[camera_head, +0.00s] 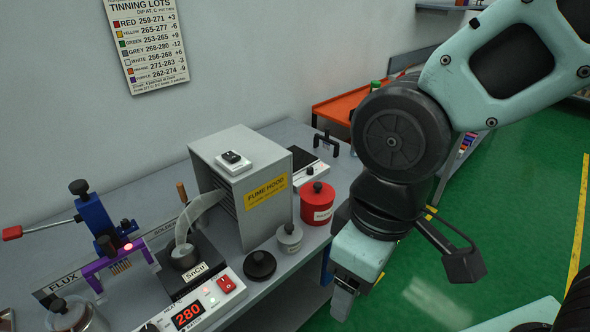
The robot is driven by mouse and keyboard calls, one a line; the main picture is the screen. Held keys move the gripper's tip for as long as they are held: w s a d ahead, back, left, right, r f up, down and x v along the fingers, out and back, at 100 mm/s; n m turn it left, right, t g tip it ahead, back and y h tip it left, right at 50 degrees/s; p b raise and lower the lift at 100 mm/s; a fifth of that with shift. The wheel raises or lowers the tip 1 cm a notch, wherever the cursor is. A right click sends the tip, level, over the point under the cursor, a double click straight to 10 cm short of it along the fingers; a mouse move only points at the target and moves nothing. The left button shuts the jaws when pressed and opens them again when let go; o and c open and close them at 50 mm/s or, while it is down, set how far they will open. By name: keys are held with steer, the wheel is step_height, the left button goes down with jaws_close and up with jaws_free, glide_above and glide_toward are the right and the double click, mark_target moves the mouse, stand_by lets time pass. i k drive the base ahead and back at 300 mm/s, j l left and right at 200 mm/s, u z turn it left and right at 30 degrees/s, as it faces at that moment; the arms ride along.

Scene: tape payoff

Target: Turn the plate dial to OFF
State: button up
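A low white unit with a dark flat top (302,160) stands on the bench right of the fume hood, partly hidden by the hood and the red canister. It looks like a plate. A small dark spot (310,171) on its pale front may be its dial; its setting is too small to read. My gripper (344,302) hangs pointing down, in front of and below the red canister, beyond the bench's right edge. It touches neither the plate nor its dial. Its fingertips are seen at an angle, so their opening does not show clearly.
A red canister (317,208), grey jar (289,238) and black lid (259,264) stand along the bench edge before the plate. The fume hood (250,190) stands left. A control box (203,298) reading 280 is front left. Green floor (520,200) is open at right.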

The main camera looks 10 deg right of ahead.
mark_target(310, 171)
steer(key=i+l, duration=0.45)
steer(key=i+l+z, duration=0.15)
steer(key=i+l, duration=0.25)
steer(key=i, duration=0.15)
